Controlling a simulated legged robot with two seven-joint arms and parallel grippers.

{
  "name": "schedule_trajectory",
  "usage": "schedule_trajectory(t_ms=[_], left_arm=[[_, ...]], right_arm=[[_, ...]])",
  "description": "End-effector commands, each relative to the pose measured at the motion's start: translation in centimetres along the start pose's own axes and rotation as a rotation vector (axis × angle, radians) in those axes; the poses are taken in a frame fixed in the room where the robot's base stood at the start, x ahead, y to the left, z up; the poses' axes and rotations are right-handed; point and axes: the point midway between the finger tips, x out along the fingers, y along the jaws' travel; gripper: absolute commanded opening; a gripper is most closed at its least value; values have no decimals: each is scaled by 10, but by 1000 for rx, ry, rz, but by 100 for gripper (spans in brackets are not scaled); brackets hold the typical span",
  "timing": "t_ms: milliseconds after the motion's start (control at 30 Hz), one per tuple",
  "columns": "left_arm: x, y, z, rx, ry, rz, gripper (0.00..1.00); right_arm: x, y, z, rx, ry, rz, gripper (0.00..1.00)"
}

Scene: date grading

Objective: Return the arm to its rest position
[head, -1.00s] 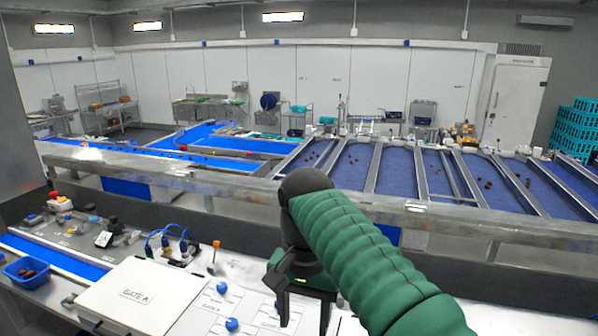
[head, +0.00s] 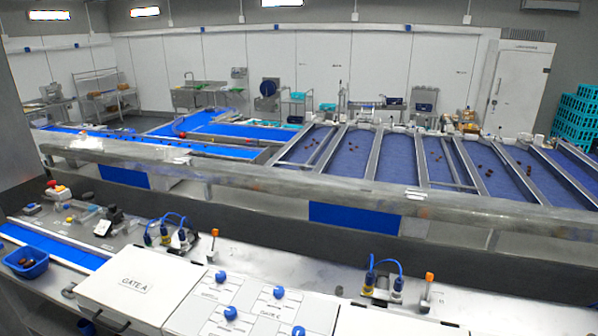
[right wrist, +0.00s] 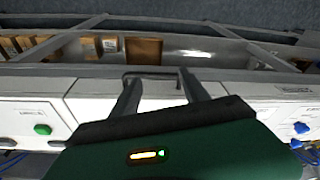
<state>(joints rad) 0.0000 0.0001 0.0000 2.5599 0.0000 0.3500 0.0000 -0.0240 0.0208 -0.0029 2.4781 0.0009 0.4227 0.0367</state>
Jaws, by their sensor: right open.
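My right arm and gripper are out of the head view. In the right wrist view my right gripper (right wrist: 160,88) shows its two dark fingers apart, with nothing between them. A metal handle-like bar (right wrist: 150,71) shows near the fingertips; I cannot tell whether they touch it. White panels (right wrist: 35,118) lie behind and beside the fingers. My left gripper is in neither view.
In the head view a white box marked GATE A (head: 140,287) and a panel with blue knobs (head: 221,276) stand on the bench. A blue tray with dates (head: 26,263) is at far left. A metal rail (head: 330,190) crosses before the blue conveyor lanes (head: 350,160). Boxes (right wrist: 144,51) show in the wrist view.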

Motion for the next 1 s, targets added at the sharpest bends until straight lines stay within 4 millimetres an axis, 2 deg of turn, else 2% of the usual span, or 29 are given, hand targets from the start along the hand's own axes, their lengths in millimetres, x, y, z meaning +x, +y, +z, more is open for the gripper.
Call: schedule_trajectory(t_ms=[33,67,100,267,367,600,633,700,767,1000], left_arm=[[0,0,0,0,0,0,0],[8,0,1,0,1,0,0],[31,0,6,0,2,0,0],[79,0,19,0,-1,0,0],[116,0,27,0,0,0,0],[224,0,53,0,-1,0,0],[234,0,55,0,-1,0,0],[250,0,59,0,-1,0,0],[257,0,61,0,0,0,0],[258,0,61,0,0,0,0]], right_arm=[[6,7,20,-11,6,5,53],[16,10,28,-19,12,7,53],[38,8,28,-20,15,6,53],[86,8,38,-19,13,5,53],[123,8,46,-18,12,5,53],[232,9,70,-18,12,5,53],[242,9,72,-18,12,5,53],[257,9,76,-17,12,5,53],[264,9,78,-17,13,5,53],[265,9,78,-17,13,5,53]])
